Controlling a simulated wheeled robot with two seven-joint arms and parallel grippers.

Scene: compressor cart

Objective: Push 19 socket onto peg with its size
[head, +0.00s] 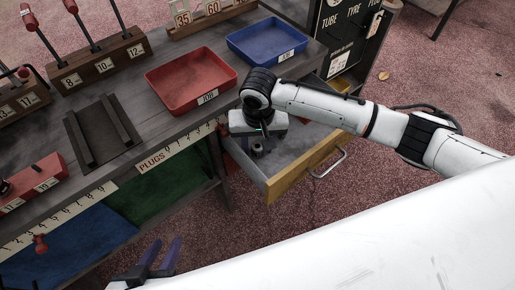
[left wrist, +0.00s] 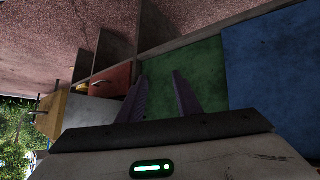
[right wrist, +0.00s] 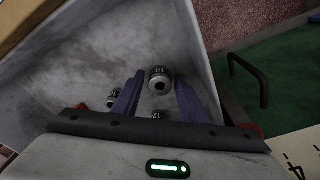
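My right gripper (right wrist: 155,80) points down into the open drawer (right wrist: 60,70), its fingers apart. A dark-and-silver socket (right wrist: 160,82) shows between the fingertips; its number is too small to read surely. Two more sockets, one (right wrist: 113,98) by the left finger and one (right wrist: 157,115) nearer the palm, are partly hidden. In the head view a socket (head: 257,149) shows in the drawer below the right hand. My left gripper (head: 162,246) is open and empty in front of the bench.
A red tray (head: 190,82) and a blue tray (head: 268,44) stand on the bench. A dark two-railed rack (head: 100,135) lies left of the red tray. Wooden tool holders (head: 100,65) stand at the back.

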